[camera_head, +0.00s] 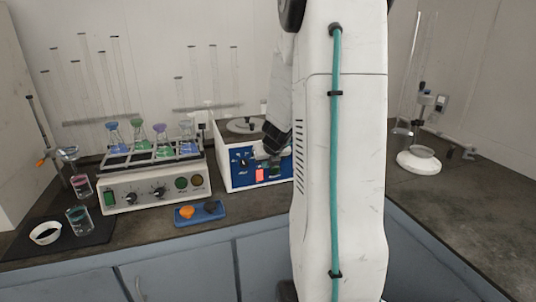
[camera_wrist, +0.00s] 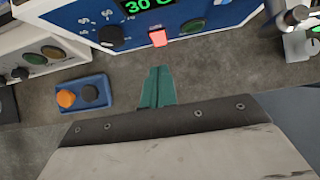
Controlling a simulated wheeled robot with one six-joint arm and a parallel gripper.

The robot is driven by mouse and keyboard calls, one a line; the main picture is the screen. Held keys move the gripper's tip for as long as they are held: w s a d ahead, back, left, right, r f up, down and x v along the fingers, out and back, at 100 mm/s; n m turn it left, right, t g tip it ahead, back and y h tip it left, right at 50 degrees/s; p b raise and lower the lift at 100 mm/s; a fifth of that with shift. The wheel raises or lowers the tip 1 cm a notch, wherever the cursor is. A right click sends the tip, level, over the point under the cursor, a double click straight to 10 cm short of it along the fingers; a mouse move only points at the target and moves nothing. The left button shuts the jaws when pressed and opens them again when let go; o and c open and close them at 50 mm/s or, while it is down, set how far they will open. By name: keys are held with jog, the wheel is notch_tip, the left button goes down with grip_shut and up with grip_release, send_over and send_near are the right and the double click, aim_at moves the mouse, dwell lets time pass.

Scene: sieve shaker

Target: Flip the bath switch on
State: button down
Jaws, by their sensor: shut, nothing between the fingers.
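The bath (camera_head: 224,150) is a white box with a blue front panel, left of my arm in the head view. Its switch (camera_head: 260,175) glows red low on the panel. In the wrist view the red lit switch (camera_wrist: 158,38) sits below a green display (camera_wrist: 147,4) reading about 30 C. A black knob (camera_wrist: 111,36) is left of it. My gripper (camera_wrist: 159,70) has its teal fingers shut together and empty, pointing toward the switch with a visible gap in the picture. My arm hides the bath's right side in the head view.
A blue tray (camera_head: 200,221) with an orange and a dark stopper lies on the bench in front. A shaker (camera_head: 155,188) with several flasks stands left of the bath. A white round base (camera_head: 418,161) is at the right.

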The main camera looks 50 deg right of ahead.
jog(key=shift+s+a+r, duration=0.1)
jog(key=shift+s+r, duration=0.1)
jog(key=shift+r, duration=0.5)
jog(key=shift+s+a+r, duration=0.15)
jog(key=shift+s+r, duration=0.05)
jog(key=shift+r, duration=0.5)
jog(key=shift+s+a+r, duration=0.1)
jog(key=shift+s+r, duration=0.1)
jog(key=shift+r, duration=0.5)
jog(key=s+a+r+m+g+y, duration=0.1)
jog(key=s+a+r+m, duration=0.1)
jog(key=s+a+m, duration=0.5)
jog(key=s+a+r+m+g+y, duration=0.1)
jog(key=s+a+m, duration=0.5)
jog(key=a+m, duration=0.6)
jog(key=s+a+r+m+g+y, duration=0.1)
jog(key=s+a+r+m, duration=0.4)
jog(key=a+m, duration=0.5)
jog(key=s+a+g, duration=0.1)
jog(key=s+a, duration=0.1)
jog(key=a, duration=0.6)
jog(key=shift+s+r+g+y, duration=0.15)
jog(key=shift+s+g+y, duration=0.15)
jog(key=shift+y, duration=0.1)
